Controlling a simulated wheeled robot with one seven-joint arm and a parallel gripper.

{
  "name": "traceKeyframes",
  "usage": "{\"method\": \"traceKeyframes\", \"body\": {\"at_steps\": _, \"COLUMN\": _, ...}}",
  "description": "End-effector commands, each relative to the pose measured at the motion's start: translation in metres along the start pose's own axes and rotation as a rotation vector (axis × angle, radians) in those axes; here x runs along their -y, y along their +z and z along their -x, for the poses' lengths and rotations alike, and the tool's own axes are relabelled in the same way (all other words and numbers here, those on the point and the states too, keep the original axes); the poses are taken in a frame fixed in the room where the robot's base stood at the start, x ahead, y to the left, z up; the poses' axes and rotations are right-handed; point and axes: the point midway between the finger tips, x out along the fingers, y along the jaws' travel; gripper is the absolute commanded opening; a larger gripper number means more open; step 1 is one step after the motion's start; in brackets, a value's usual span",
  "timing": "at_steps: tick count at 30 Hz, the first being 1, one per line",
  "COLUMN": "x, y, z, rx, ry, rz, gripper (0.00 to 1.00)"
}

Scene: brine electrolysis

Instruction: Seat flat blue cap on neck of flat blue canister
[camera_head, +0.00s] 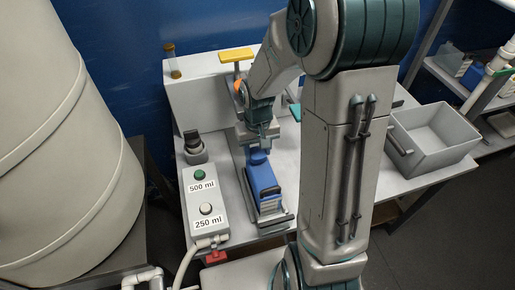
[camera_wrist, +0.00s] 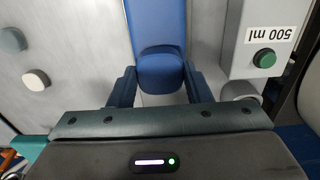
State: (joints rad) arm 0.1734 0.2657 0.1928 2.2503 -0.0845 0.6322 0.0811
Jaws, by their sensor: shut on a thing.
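The flat blue canister (camera_head: 264,182) lies on a grey tray (camera_head: 273,218) on the table in the head view. Its blue body (camera_wrist: 157,18) also runs up from the middle in the wrist view. My gripper (camera_head: 260,142) points down over the canister's far end. The flat blue cap (camera_wrist: 160,72) is between my gripper's two blue fingers (camera_wrist: 160,90), which are shut on it. The cap covers the canister's end from above. The neck is hidden, and I cannot tell whether the cap touches it.
A control box with a green 500 ml button (camera_head: 199,174) and a white 250 ml button (camera_head: 206,208) stands left of the canister. A grey bin (camera_head: 460,150) sits at the right. Two pale round pieces (camera_wrist: 36,79) show at left in the wrist view.

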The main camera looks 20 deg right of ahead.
Motion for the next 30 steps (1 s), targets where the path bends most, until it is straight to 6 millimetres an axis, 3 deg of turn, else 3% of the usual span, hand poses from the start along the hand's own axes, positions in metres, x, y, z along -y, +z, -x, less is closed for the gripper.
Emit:
{"method": "traceKeyframes", "body": {"at_steps": 28, "x": 0.0, "y": 0.0, "z": -0.0077, "rx": 0.0, "ry": 0.0, "rz": 0.0, "gripper": 0.23}}
{"method": "traceKeyframes", "body": {"at_steps": 29, "x": 0.0, "y": 0.0, "z": -0.0077, "rx": 0.0, "ry": 0.0, "rz": 0.0, "gripper": 0.5}}
{"method": "traceKeyframes", "body": {"at_steps": 30, "x": 0.0, "y": 0.0, "z": -0.0076, "rx": 0.0, "ry": 0.0, "rz": 0.0, "gripper": 0.61}}
